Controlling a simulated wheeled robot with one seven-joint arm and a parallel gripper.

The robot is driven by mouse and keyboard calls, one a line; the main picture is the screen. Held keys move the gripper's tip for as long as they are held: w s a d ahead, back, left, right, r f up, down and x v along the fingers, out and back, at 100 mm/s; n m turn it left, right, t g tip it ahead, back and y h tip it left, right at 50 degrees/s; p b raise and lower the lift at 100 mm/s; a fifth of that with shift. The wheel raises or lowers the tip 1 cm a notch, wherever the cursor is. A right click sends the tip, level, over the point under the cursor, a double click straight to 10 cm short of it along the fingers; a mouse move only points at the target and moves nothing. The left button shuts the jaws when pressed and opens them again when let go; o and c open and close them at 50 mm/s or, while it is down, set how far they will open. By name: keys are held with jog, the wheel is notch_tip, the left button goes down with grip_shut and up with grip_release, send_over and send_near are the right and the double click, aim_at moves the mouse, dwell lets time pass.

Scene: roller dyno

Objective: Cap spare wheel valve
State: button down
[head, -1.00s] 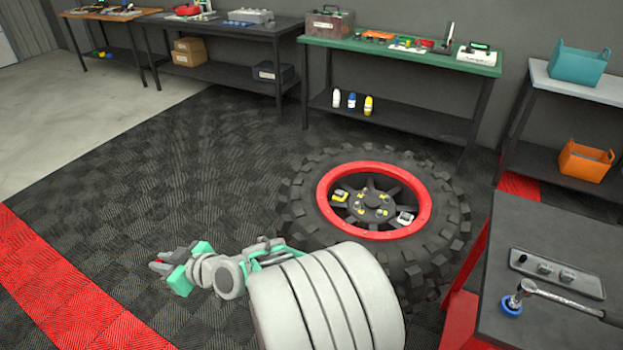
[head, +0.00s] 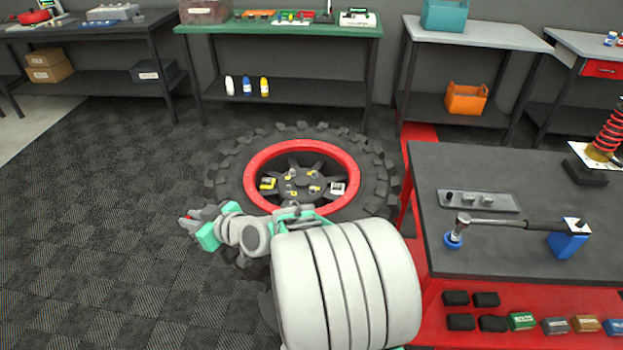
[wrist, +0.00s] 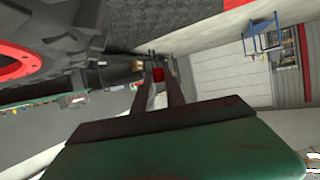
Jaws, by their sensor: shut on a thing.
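The spare wheel (head: 380,178) lies flat on the floor, a chunky black tyre with a red rim (head: 250,178). Small yellow and pale pieces sit around its hub. I cannot make out the valve. The tyre also shows at the upper left of the wrist view (wrist: 60,35). My gripper (head: 188,221) is left of the wheel's near side, pointing left, away from it. In the wrist view my gripper (wrist: 160,80) is shut on a small red cap (wrist: 158,75) between its fingertips. The cap shows only as a red spot in the head view.
A dark-topped red bench (head: 540,190) stands close on the right, with a torque wrench (head: 510,222) and a grey tray (head: 480,201). A green-topped table (head: 290,30) and a grey table (head: 475,35) stand behind the wheel. The checkered floor (head: 100,200) on the left is clear.

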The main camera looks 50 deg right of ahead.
jog(key=d+h+b, duration=0.1)
jog(key=d+b, duration=0.1)
jog(key=d, duration=0.3)
jog(key=s+d+m+b, duration=0.1)
jog(key=d+b, duration=0.1)
jog(key=d, duration=0.3)
jog(key=d+m+h+b, duration=0.1)
jog(key=d, duration=0.4)
jog(key=shift+s+d+f+t+h+b, duration=0.1)
jog(key=shift+s+t+h+b, duration=0.2)
jog(key=shift+b, duration=0.1)
jog(key=s+d+r+m+h+b, duration=0.1)
jog(key=s+d+b, duration=0.15)
jog(key=d, duration=0.35)
jog(key=s+d+r+m+h+b, duration=0.1)
jog(key=s+d, duration=0.3)
jog(key=d, duration=0.2)
jog(key=shift+a+f+b, duration=0.2)
jog(key=shift+f+b, duration=2.3)
jog(key=shift+f, duration=1.85)
jog(key=shift+s, duration=0.2)
jog(key=shift+f+b, duration=1.1)
jog(key=shift+b, duration=0.1)
